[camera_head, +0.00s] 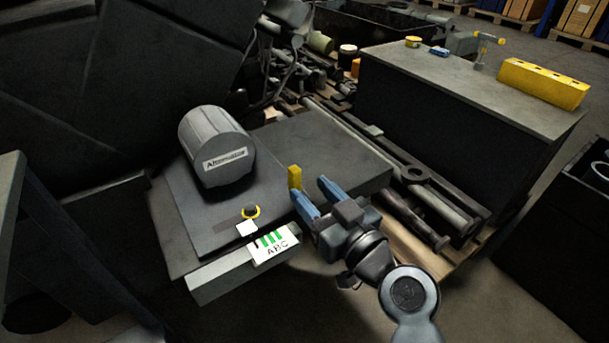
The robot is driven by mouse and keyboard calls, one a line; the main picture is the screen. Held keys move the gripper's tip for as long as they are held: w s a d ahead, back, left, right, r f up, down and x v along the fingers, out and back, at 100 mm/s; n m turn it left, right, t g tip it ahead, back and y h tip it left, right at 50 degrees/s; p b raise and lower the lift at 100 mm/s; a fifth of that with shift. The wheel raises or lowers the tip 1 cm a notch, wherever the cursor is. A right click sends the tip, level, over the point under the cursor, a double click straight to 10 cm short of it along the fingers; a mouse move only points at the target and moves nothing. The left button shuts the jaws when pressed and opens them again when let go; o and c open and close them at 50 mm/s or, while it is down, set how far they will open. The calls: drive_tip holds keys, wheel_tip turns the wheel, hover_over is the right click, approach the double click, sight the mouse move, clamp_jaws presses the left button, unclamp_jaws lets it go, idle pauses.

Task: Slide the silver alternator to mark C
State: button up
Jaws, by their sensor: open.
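The silver alternator (213,140) is a grey cylinder with a white "Alternator" label, sitting on a dark plate (205,226) on the left of the bench. A white card (275,246) with green bars and the letters A, B, C is at the plate's front edge. Whether a finger touches the yellow block I cannot tell.
A grey-topped cabinet (455,85) with a yellow bar block (543,83) stands at the back right. Long metal rods and shafts (400,170) lie on a pallet behind my gripper. A large dark body (110,90) fills the left. The bench top right of the alternator (330,140) is clear.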

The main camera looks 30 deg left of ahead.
sight(298, 177)
drive_tip(key=x, duration=0.6)
drive_tip(key=shift+a, duration=0.25)
drive_tip(key=shift+c, duration=0.5)
clamp_jaws()
